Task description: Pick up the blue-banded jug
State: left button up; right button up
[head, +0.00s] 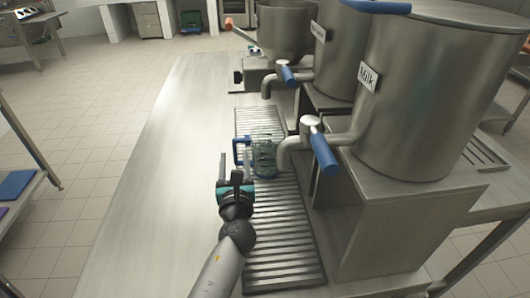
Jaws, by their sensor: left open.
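The jug (264,158) is clear with a blue handle on its left side. It stands upright on the ribbed metal drip grate, just left of the Milk tank's spout. Any band on it is hard to make out at this size. My left gripper (237,168) is open, close to the jug on its near left side, around the level of the blue handle. I cannot tell whether a finger touches the handle. My right gripper is not in view.
The Milk tank (420,95) with a blue-handled tap (322,150) stands right of the jug, its spout close by. A second tank (340,50) and a grinder-like machine (285,35) stand behind. The drip grate (285,245) runs toward me. The steel counter (165,190) is clear on the left.

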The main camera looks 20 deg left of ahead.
aim_at(234, 148)
pick_arm(q)
jog(key=shift+x, duration=2.75)
jog(key=shift+r, duration=0.1)
jog(key=shift+c, duration=0.2)
grip_shut()
